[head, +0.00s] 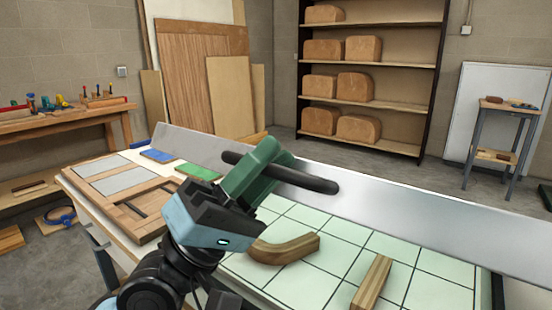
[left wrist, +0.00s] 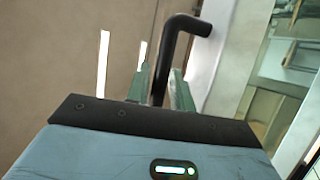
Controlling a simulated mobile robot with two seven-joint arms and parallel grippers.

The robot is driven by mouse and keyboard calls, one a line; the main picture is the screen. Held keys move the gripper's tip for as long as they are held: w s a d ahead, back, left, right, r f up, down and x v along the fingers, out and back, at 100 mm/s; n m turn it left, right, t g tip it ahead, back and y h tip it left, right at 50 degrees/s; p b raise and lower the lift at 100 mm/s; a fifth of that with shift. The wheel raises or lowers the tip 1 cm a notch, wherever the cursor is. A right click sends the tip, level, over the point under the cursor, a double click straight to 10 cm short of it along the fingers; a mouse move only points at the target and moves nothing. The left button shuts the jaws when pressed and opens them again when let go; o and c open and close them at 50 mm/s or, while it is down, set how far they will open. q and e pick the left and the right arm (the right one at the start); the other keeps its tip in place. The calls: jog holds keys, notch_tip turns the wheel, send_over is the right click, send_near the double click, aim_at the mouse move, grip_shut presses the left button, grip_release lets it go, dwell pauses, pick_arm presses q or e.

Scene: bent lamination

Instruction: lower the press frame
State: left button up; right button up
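The press frame (head: 420,212) is a long silver metal beam running across the far side of the table, from the left back to the right edge. Its black bar handle (head: 315,182) sticks out on the near side. My left gripper (head: 262,166) has its green fingers on either side of the handle, close against it. In the left wrist view the bent black handle (left wrist: 183,24) passes between the green fingers (left wrist: 160,92). The frame's far right end is out of view. My right gripper is not in view.
A curved wooden piece (head: 285,249) and a straight wood strip (head: 372,284) lie on the pale green gridded mat (head: 310,285). A wooden frame panel (head: 128,200), a blue block (head: 158,156) and a green block (head: 198,172) lie at left. Shelves (head: 375,104) stand behind.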

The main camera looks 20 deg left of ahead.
pick_arm(q)
jog(key=b+v, duration=0.2)
jog(key=v, duration=0.4)
jog(key=shift+b, duration=0.35)
jog(key=shift+c, duration=0.4)
